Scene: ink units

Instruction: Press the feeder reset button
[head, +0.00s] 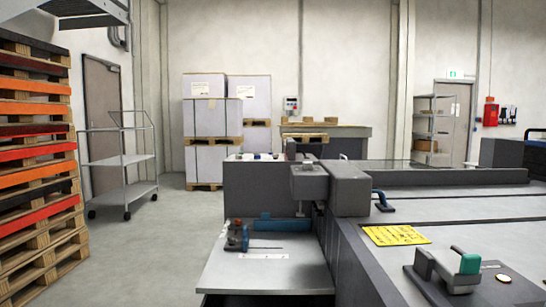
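A small round pale button-like disc with a dark rim (503,278) sits on a dark plate (495,295) at the lower right, on top of the grey machine. A grey block with a green handle (468,264) stands on the same plate, left of the disc. I see no readable label, so I cannot tell for sure that this disc is the feeder reset button. A small wall box with a red part (291,103) is far off at the back wall. Neither of my grippers is in view.
The long grey machine (345,190) fills the right side, with a yellow label (396,236) on its top. A low metal table (265,275) with small tools adjoins it. Pallets (38,150) and a shelf trolley (122,165) stand left. Open floor (165,235) lies between.

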